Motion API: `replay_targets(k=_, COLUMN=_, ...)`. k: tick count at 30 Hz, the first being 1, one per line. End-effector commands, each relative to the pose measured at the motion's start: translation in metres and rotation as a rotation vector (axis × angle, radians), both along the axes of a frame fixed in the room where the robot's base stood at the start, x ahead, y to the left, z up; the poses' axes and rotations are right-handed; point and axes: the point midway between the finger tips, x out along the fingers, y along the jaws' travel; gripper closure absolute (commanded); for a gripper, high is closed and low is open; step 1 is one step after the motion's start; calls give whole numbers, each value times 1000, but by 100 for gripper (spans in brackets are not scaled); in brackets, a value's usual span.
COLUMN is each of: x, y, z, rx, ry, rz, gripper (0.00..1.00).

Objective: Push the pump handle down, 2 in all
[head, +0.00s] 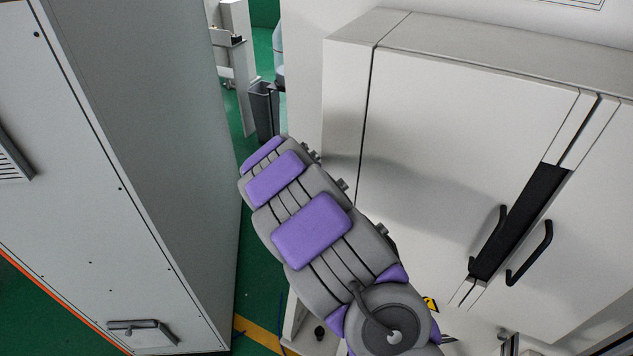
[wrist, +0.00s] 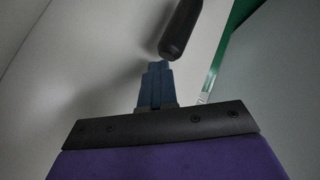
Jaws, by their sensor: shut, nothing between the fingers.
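In the wrist view, my gripper (wrist: 160,66) has its blue fingers together, with nothing between them. A black bar with a rounded end (wrist: 182,28), which looks like the pump handle, comes down from the top of that view. Its rounded end is just beyond and slightly right of the fingertips. I cannot tell whether they touch. In the head view, a pale bottle-like part (head: 278,45) with a dark lower end shows partly behind a white panel, past the end of my arm. I cannot tell whether it belongs to the pump. My fingertips are not clear there.
A large grey cabinet (head: 160,150) stands left of my arm. A white cabinet (head: 450,120) with black handles (head: 532,252) is close on the right. A white frame (head: 236,60) stands behind. Green floor (head: 265,55) shows in the narrow gap between the cabinets.

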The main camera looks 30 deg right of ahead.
Motion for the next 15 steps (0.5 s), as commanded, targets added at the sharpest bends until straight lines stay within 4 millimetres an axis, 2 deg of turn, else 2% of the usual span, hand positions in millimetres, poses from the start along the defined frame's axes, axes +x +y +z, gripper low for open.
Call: replay_targets(k=15, x=-1, y=0, z=-7, rx=0, ry=2, rz=-1, gripper=100)
